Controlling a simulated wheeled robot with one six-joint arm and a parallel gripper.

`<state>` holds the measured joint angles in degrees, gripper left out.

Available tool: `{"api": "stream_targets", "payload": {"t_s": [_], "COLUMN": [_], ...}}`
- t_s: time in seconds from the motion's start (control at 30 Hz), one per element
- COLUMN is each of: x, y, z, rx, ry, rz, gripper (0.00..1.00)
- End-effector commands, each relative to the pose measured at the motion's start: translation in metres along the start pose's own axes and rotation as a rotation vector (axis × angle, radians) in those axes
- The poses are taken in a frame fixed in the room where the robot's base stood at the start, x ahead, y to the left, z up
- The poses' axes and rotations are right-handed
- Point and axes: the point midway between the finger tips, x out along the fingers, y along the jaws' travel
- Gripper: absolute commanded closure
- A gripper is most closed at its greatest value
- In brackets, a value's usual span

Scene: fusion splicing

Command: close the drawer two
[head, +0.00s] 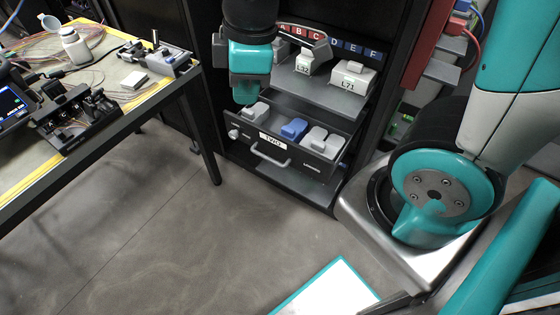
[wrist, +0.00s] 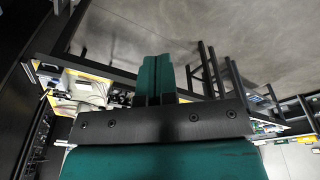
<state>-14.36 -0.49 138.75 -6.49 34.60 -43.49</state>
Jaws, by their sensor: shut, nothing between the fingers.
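Drawer two (head: 318,163) is in the head view, low in the dark cabinet. Its dark front bears a white "TWO" label (head: 273,140) and a light bar handle (head: 270,156). It is pulled out, and grey blocks and a blue block (head: 294,129) show inside it. My teal gripper (wrist: 157,62) is shut and empty in the wrist view, its two fingers side by side. In the head view my teal wrist hangs above the drawer's left part, apart from the handle. The fingertips are hard to make out there. The drawer does not show clearly in the wrist view.
A shelf (head: 305,92) with labelled grey devices sits above the drawer. A workbench (head: 165,85) with splicing tools, cables and a white bottle (head: 75,46) stands at the left. The grey floor before the cabinet is open. A teal-edged white panel (head: 330,290) shows at the bottom.

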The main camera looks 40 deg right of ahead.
Motion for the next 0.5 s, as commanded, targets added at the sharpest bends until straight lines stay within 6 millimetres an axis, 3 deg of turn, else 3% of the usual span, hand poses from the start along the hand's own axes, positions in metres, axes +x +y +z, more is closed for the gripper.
{"api": "stream_targets", "payload": {"t_s": [0.03,0.2,0.33,0.5], "x": [0.055,0.153,0.211,0.254], "y": [0.015,0.066,0.097,0.122], "z": [0.010,0.037,0.058,0.077], "rx": [-0.073,-0.373,-0.582,-0.769], "ry": [-0.039,-0.196,-0.321,-0.440], "rz": [0.022,0.087,0.098,0.086], "gripper": [1.00,1.00,1.00,1.00]}}
